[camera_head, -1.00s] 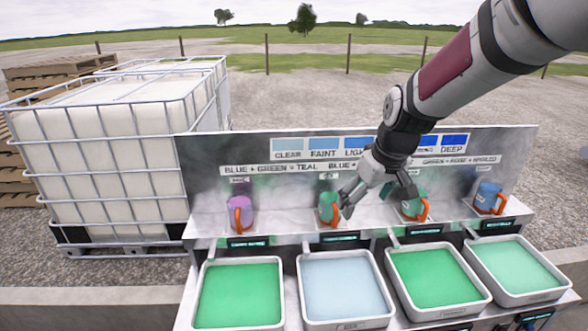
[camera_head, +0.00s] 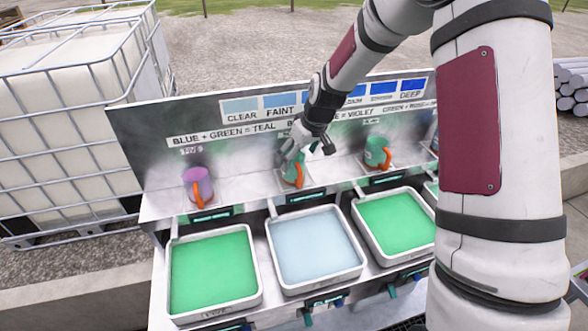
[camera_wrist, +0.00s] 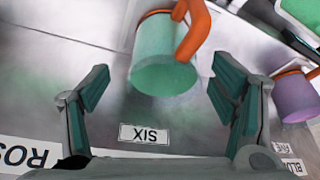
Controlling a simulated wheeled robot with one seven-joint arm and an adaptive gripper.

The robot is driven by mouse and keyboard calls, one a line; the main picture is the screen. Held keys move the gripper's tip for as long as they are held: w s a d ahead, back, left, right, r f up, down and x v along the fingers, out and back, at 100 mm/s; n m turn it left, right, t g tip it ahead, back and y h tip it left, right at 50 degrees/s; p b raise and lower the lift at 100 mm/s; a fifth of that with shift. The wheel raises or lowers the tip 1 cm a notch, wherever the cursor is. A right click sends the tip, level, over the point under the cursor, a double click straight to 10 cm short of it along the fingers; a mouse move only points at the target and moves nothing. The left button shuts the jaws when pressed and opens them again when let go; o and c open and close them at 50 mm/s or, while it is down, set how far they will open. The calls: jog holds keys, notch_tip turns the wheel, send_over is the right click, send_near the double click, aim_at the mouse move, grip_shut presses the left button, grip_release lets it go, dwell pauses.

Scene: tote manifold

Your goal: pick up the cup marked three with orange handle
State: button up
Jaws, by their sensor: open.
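My gripper (camera_head: 308,150) is open and empty at the second cup from the left. That teal-green cup (camera_head: 294,172) has an orange handle and is partly hidden by the gripper. In the wrist view, the same green cup (camera_wrist: 165,62) is ahead of and between the spread fingers, with a gap on both sides; a label on the panel beside it reads "SIX", upside down. Another green cup with an orange handle (camera_head: 377,154) stands to the right; its label is too small to read. I cannot read "three" anywhere.
A violet cup (camera_head: 199,186) with an orange handle stands at left, by a "FIVE" label. Trays of green (camera_head: 258,290) and pale blue liquid (camera_head: 273,245) sit in front of the shelf. A caged white tank (camera_head: 62,110) is at left. My arm covers the right side.

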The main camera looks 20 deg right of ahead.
aim_at(292, 165)
jog(key=shift+a+p+x, duration=0.2)
jog(key=shift+p+x, duration=0.25)
jog(key=shift+x, duration=2.4)
jog(key=shift+r, duration=0.1)
jog(key=c, duration=1.4)
